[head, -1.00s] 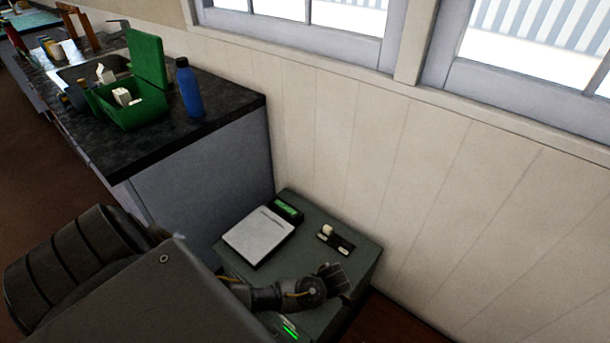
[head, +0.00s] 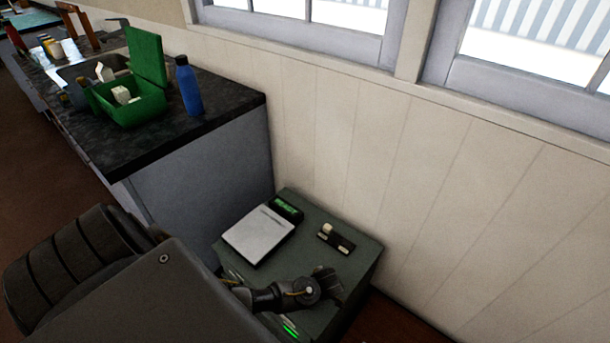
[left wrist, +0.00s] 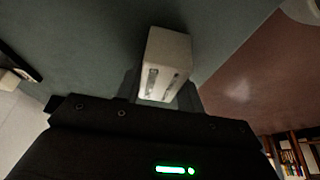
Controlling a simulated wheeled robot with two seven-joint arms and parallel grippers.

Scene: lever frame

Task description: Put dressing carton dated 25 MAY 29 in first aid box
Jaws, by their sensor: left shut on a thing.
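The green first aid box (head: 148,113) stands on the dark counter with its lid (head: 148,58) raised; white items lie inside. My left gripper (head: 334,283) is low over the grey-green cabinet, well to the right of and below the box. In the left wrist view my left gripper (left wrist: 165,90) is shut on a white carton (left wrist: 168,55). Dark printed marks show on the carton's near face, but no date is readable. The carton cannot be made out in the head view. My right gripper is not in view.
The cabinet (head: 365,262) carries a white-topped scale (head: 258,235) with a green display and a small black holder with pale pieces (head: 336,240). A blue bottle (head: 188,88) stands right of the box. The sink lies behind it. The panelled wall bounds the right side.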

